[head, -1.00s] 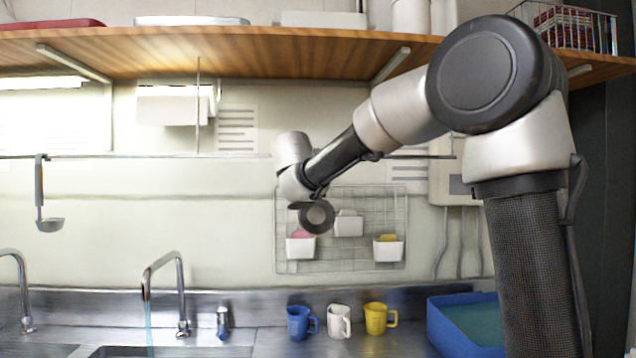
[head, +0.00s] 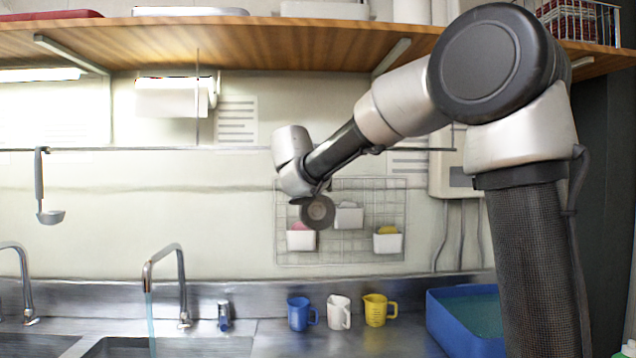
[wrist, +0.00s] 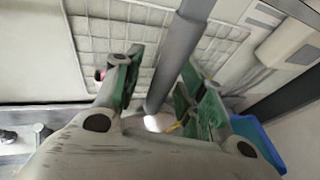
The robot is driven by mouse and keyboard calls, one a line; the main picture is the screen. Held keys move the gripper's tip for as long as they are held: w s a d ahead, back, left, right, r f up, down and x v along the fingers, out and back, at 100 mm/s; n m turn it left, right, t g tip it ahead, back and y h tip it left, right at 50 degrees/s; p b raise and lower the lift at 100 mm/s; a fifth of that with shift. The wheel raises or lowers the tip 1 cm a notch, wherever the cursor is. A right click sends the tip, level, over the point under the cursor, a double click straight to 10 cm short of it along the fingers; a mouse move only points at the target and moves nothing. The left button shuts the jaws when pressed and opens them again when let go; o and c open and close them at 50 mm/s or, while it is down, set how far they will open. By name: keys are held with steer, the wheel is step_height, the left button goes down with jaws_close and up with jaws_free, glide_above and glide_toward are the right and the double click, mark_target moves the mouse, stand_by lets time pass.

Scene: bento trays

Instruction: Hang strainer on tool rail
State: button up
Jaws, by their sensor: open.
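My gripper (wrist: 161,66) is open in the wrist view, with its two green-padded fingers spread apart. A thick dark grey bar (wrist: 176,60) runs between the fingers, with clear room on both sides. It looks like a utensil handle, but I cannot tell for sure that it is the strainer's; no strainer bowl shows clearly. In the head view my wrist faces the wall and hides the gripper's fingers. The tool rail (head: 240,149) is a thin bar along the wall, passing behind my arm just above the gripper.
A ladle (head: 40,190) hangs on the rail at left. A wire grid (head: 345,253) with small white bins is behind my wrist. Blue, white and yellow cups (head: 375,311) and a blue tub (head: 450,320) stand on the counter below. A wooden shelf (head: 260,50) runs overhead.

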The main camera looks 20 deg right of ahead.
steer(key=v, duration=1.1)
steer(key=s+d+f+m+g+y, duration=0.1)
steer(key=s+d+f+m+g, duration=0.2)
steer(key=s+f+m, duration=0.4)
steer(key=s+d+f+m+g+y, duration=0.1)
steer(key=s+d+f+m+g, duration=0.3)
steer(key=f+m, duration=0.45)
steer(key=s+d+f+m+y, duration=0.2)
steer(key=s+d+f+m, duration=0.2)
steer(key=s+m, duration=0.3)
steer(key=s+d+f+m+g+y, duration=0.1)
steer(key=s+d+f+m+y, duration=0.2)
steer(key=s, duration=1.2)
steer(key=shift+d+f+m, duration=1.25)
steer(key=shift+f+m, duration=0.15)
steer(key=shift+m, duration=0.95)
